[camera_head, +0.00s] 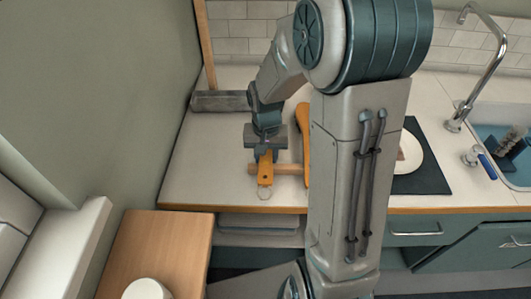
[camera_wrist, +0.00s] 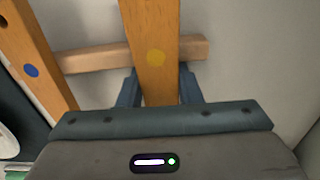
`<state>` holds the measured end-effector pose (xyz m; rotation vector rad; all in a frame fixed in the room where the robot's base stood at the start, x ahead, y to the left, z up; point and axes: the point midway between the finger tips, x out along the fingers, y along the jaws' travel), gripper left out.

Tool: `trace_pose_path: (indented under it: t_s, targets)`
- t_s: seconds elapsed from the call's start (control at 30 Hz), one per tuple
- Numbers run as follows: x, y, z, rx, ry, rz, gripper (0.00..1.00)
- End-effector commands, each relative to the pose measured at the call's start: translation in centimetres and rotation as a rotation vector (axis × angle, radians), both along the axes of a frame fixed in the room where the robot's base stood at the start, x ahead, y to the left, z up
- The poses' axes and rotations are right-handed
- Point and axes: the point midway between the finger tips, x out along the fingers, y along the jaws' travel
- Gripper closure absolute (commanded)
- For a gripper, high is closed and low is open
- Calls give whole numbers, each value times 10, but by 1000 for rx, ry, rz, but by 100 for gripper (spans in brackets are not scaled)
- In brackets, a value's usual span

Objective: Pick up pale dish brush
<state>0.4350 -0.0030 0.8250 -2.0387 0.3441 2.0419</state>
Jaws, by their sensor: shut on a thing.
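My gripper (camera_head: 265,160) points down over the counter near its front edge. The bristles are not clearly visible, so I cannot tell which one is the pale brush.
A wooden crossbar (camera_wrist: 90,57) runs behind the held handle. A grey block (camera_head: 220,101) lies at the back left by the wall. A white plate (camera_head: 411,155) on a dark mat (camera_head: 428,180) and a sink with a tap (camera_head: 485,70) are right. The left counter (camera_head: 205,160) is clear.

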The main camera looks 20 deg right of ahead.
Motion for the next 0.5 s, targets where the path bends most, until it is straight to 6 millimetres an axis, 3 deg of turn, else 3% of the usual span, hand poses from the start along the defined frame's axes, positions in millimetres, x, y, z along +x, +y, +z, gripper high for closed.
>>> trace_pose_path:
  t_s: [0.2,0.5]
  targets:
    - [1,0,36,-1,-8,1,96]
    - [1,-62,69,-1,-5,-5,96]
